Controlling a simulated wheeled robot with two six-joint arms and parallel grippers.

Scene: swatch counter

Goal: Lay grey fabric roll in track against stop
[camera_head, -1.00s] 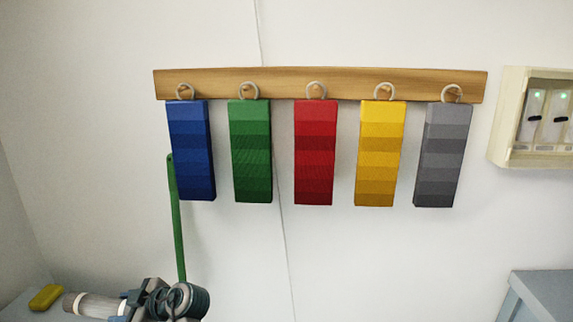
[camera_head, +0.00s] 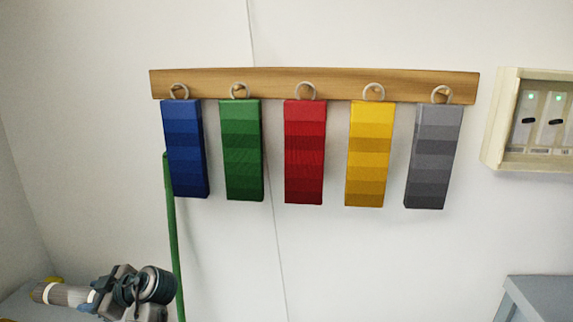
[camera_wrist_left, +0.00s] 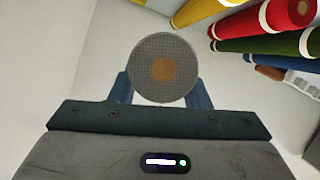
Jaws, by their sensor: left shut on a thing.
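The grey fabric roll (camera_head: 62,294) shows at the lower left of the head view, pale grey with white bands. My left gripper (camera_head: 90,295) is shut on its near end, and the roll points away to the left. In the left wrist view the roll (camera_wrist_left: 163,70) appears end-on as a grey disc with a brown core, between the blue fingers. The disc hides most of its length. I cannot make out the track or the stop in either view. My right gripper is not in view.
Yellow (camera_wrist_left: 205,10), red (camera_wrist_left: 285,13), green (camera_wrist_left: 265,45) and blue (camera_wrist_left: 290,63) rolls lie at upper right in the wrist view. In the head view, coloured swatches hang from a wooden rail (camera_head: 315,87).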

